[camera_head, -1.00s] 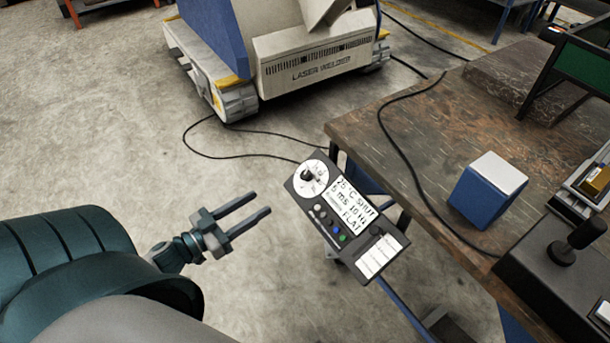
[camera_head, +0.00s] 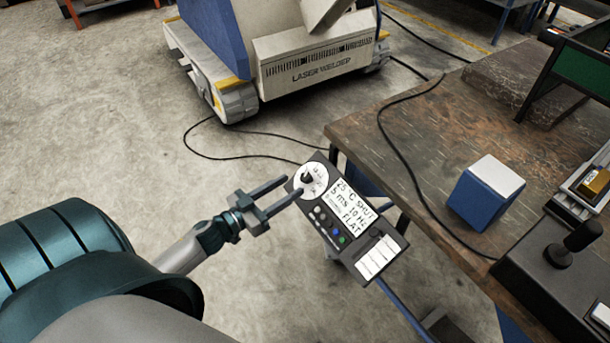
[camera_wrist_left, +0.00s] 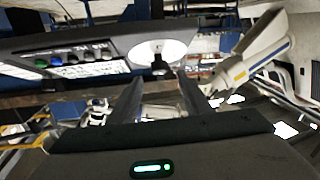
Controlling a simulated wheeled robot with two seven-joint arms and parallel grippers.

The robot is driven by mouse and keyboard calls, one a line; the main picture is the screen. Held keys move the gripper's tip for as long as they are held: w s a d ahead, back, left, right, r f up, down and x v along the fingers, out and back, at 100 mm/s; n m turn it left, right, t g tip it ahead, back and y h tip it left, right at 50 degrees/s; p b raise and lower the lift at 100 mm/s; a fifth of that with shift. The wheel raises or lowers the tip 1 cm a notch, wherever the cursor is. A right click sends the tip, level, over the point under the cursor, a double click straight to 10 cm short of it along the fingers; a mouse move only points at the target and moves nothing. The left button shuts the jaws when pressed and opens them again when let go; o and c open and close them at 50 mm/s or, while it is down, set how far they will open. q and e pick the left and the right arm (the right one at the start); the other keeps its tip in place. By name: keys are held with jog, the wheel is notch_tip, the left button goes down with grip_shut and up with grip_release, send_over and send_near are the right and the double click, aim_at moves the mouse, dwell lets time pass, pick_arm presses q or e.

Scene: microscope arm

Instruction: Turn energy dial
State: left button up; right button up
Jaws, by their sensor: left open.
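The energy dial (camera_head: 309,179) is a black knob on a white round scale, at the upper left of a dark control panel (camera_head: 347,212). The panel also carries a white display and a row of small coloured buttons. My left gripper (camera_head: 293,188) is open, its two fingers pointing at the dial from the left, with the tips at the panel's left edge. In the left wrist view the knob (camera_wrist_left: 160,66) stands just beyond the gap between the fingertips (camera_wrist_left: 158,80). I cannot tell whether a finger touches it. My right gripper is not in view.
A wooden workbench (camera_head: 400,140) stands right of the panel, with a blue and white box (camera_head: 487,192) and a black joystick unit (camera_head: 560,265) on it. A laser welder (camera_head: 310,60) stands behind. Black cables lie on the floor and bench.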

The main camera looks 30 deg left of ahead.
aim_at(304, 178)
pick_arm(q)
jog(key=x, duration=0.7)
jog(key=shift+c, duration=0.6)
jog(key=c, duration=0.9)
